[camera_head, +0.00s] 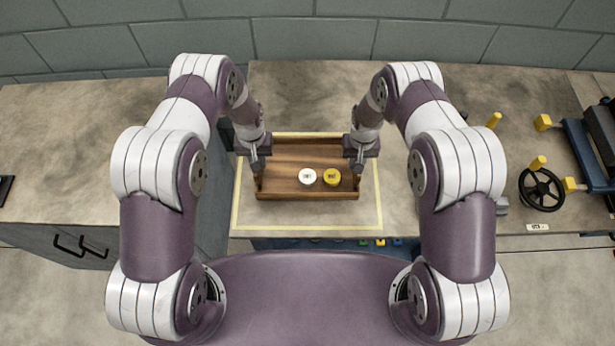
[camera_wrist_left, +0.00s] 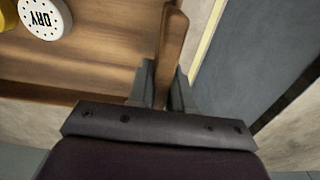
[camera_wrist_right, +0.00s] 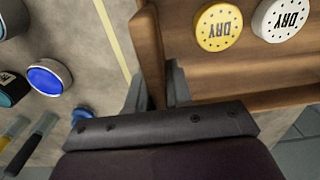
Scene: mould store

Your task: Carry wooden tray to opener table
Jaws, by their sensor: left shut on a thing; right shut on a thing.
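The wooden tray (camera_head: 290,155) lies inside a yellow-outlined rectangle on a stone-look worktop in the head view. It holds a white round lid marked DRY (camera_head: 307,176) and a yellow one (camera_head: 331,177) beside it. My left gripper (camera_head: 257,170) is shut on the tray's left wall, which also shows between the fingers in the left wrist view (camera_wrist_left: 172,50). My right gripper (camera_head: 357,168) is shut on the tray's right wall, seen in the right wrist view (camera_wrist_right: 150,50). I cannot tell whether the tray touches the worktop.
A machine with a black handwheel (camera_head: 541,189) and yellow-tipped handles stands on the right worktop. A grey counter (camera_head: 90,150) is at left, with a gap before the middle table. Coloured items sit below the table's front edge (camera_head: 380,242). A block wall is behind.

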